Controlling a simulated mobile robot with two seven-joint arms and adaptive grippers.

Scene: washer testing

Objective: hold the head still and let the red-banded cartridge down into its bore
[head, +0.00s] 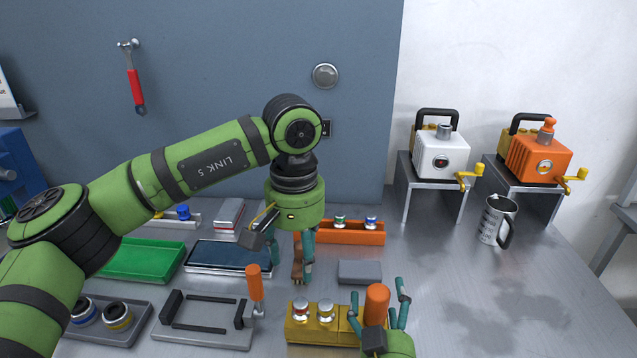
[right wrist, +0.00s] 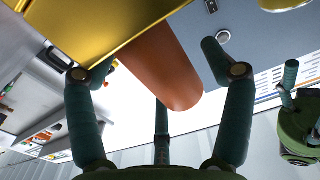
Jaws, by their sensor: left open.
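The head appears to be the yellow block (head: 340,333) at the front, with an upright orange handle (head: 377,303). The red-banded cartridge (head: 301,311) stands upright at the block's left; how deep it sits I cannot tell. A second silver-topped cartridge (head: 326,312) stands beside it. My right gripper (head: 380,290) has its fingers spread around the orange handle, with visible gaps; the right wrist view shows the handle (right wrist: 165,65) between them. My left gripper (head: 305,270) is open, pointing down behind the block. A brown object (head: 298,262) shows between its fingers; I cannot tell if they touch.
An orange rack (head: 350,238) holds green- and blue-banded cartridges behind. A grey block (head: 359,271) lies between rack and yellow block. A clamp-like fixture (head: 205,333) with an orange handle and a grey tray (head: 112,337) are at left.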

